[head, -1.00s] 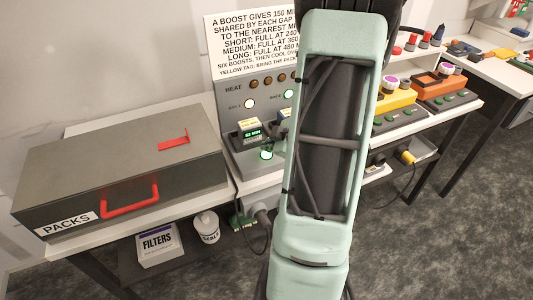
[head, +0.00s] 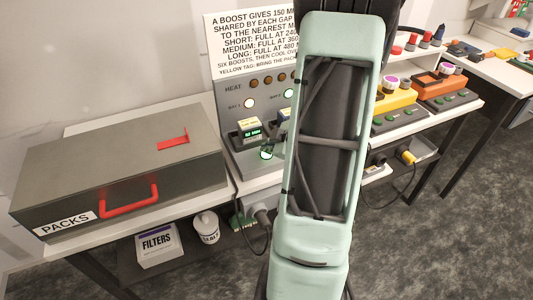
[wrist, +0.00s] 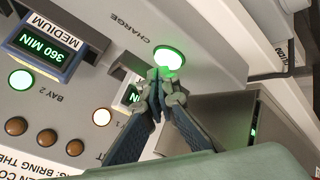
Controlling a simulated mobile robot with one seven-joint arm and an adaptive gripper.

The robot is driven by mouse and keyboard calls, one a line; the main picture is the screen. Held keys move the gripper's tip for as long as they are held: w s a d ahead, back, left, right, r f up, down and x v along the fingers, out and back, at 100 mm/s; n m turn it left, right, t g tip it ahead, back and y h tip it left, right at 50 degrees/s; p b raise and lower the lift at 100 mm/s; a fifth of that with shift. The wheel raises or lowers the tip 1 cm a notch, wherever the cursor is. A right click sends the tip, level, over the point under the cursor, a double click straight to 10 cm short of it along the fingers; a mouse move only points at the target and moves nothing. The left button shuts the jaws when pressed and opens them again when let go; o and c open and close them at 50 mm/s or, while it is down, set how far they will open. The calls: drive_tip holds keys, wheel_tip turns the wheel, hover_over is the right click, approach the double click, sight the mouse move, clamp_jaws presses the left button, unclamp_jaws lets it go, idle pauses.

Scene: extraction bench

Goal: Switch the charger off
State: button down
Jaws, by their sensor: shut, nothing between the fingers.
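The charger (head: 243,98) is a grey panel with lamps, two bays and a lit green button. In the wrist view this green button (wrist: 168,57) is marked CHARGE and glows; in the head view it also shows (head: 266,153). My gripper (wrist: 158,76) is shut and empty, its fingertips beside the button's lower edge in the wrist view; I cannot tell whether they touch it. A display (wrist: 45,42) reads 360 MIN, with MEDIUM beside it. Another display (wrist: 132,94) is partly hidden by my gripper. My arm hides the charger's right part in the head view.
A grey PACKS box (head: 120,165) with a red handle stands left of the charger. A FILTERS box (head: 157,245) and a white tub (head: 206,227) sit on the shelf below. Yellow (head: 397,98) and orange (head: 440,84) units stand to the right.

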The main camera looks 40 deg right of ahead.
drive_tip(key=shift+f+b, duration=0.3)
drive_tip(key=shift+f, duration=0.15)
idle(0.3)
drive_tip(key=shift+r, duration=0.15)
drive_tip(key=shift+r+p, duration=0.7)
drive_tip(key=shift+p, duration=0.15)
drive_tip(key=shift+r, duration=0.1)
wheel_tip(320, 180, up, 5)
drive_tip(key=p, duration=0.5)
idle(0.6)
